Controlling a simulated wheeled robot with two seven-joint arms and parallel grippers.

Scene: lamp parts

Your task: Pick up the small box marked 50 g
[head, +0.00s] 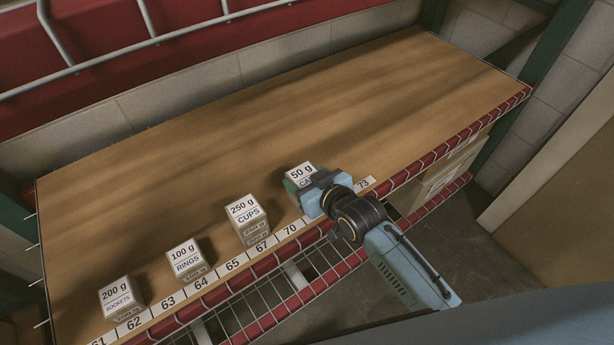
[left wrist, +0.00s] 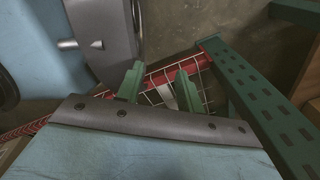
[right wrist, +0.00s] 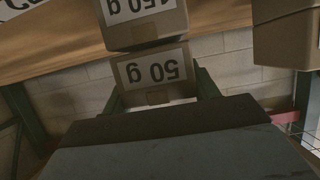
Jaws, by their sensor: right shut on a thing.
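The small box marked 50 g (head: 301,173) is at the front of the wooden shelf in the head view, above the labels 70 and 73. My right gripper (head: 308,187) reaches it from the front and is shut on it. The right wrist view shows the box (right wrist: 155,73) with its label upside down, between the green fingers. Whether it touches the shelf I cannot tell. My left gripper (left wrist: 160,85) is open and empty in the left wrist view, with a red-edged wire rack behind its fingers. It is outside the head view.
To the left along the shelf (head: 330,100) stand boxes marked 250 g cups (head: 245,211), 100 g rings (head: 185,258) and 200 g sockets (head: 118,295). The back of the shelf is clear. A red-edged wire rack (head: 240,318) lies below the front edge.

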